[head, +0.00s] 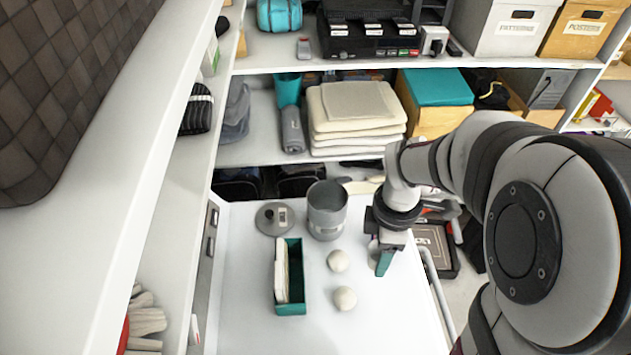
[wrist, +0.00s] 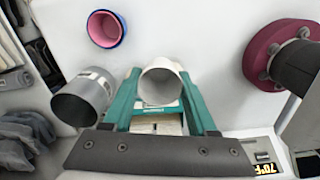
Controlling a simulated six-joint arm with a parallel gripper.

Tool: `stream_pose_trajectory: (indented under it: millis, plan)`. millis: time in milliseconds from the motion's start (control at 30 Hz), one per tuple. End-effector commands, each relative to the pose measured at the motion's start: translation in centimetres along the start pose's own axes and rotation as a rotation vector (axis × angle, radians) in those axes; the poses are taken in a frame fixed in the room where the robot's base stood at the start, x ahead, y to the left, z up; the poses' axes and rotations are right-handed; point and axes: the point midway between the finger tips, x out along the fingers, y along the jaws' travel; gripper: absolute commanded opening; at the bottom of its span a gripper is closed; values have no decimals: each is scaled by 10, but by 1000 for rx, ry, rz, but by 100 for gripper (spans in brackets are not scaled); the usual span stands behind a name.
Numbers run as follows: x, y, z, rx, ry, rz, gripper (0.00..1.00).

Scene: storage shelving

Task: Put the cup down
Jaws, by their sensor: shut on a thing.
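In the wrist view my gripper (wrist: 159,88) has two teal fingers shut on a white cup (wrist: 162,84). The cup's round outline lies between the fingertips. In the head view my gripper (head: 385,261) is low over the right part of the white table (head: 240,325), with one teal finger showing. The cup cannot be made out there; the gripper hides it. I cannot tell whether the cup touches the surface below.
The wrist view shows a pink-and-blue cup (wrist: 106,29) and maroon disc (wrist: 262,55). The table's front is clear.

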Motion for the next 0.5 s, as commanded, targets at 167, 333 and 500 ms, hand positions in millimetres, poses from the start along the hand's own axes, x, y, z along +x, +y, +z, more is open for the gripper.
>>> stream_pose_trajectory:
  millis: [167,333,500]
  plan:
    - [21,-11,-2,-192,3,2,0]
    - [52,-5,-53,-211,2,0,0]
    - [78,2,-95,-204,2,3,0]
